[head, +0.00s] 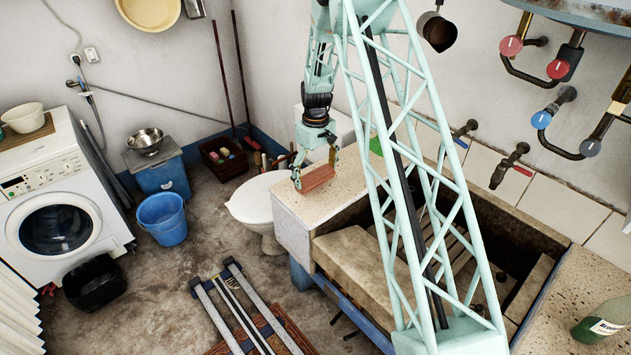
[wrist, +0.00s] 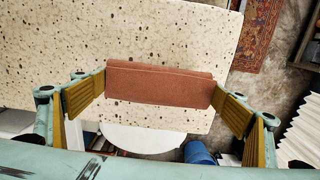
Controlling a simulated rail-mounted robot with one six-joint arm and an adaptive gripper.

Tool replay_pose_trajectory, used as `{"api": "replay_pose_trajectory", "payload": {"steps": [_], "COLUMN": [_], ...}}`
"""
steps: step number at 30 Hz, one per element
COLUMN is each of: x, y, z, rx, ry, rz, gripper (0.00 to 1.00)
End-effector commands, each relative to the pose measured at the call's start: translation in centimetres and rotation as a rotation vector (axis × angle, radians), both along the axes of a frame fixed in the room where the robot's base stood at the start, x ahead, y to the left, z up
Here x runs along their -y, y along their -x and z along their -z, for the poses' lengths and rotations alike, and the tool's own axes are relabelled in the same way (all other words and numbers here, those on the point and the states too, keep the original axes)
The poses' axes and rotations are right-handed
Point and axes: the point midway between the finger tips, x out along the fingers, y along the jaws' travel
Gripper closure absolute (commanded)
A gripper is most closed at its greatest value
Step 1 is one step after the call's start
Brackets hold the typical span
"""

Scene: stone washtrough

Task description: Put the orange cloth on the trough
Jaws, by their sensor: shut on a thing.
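The folded orange cloth (head: 318,178), a rusty brick-shaped bundle, is between the fingers of my gripper (head: 314,170). In the wrist view the cloth (wrist: 160,84) spans the gap between the two yellow finger pads of my gripper (wrist: 162,90), which is shut on its ends. The cloth is over the speckled stone top at the left end of the trough; I cannot tell whether it touches that surface. The stone trough (head: 350,250) has a sloped slab in front and a dark basin behind. My lattice column hides part of the basin.
The speckled top (head: 290,205) is mostly bare around the cloth. A white toilet (head: 256,203) stands just left of it. Taps (head: 508,165) stick out from the wall above the basin. A green bottle (head: 603,320) stands at the right. A blue bucket (head: 162,218) is on the floor.

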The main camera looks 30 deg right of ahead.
Motion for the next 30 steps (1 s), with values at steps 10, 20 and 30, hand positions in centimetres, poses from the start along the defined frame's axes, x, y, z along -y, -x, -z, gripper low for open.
{"api": "replay_pose_trajectory", "payload": {"steps": [10,20,30], "x": [0.0,0.0,0.0], "y": [0.0,0.0,0.0], "z": [2.5,2.7,2.8], "rx": [0.001,0.0,0.0], "ry": [0.0,0.0,0.0], "rz": [0.0,0.0,0.0], "gripper": [0.22,0.22,0.0]}}
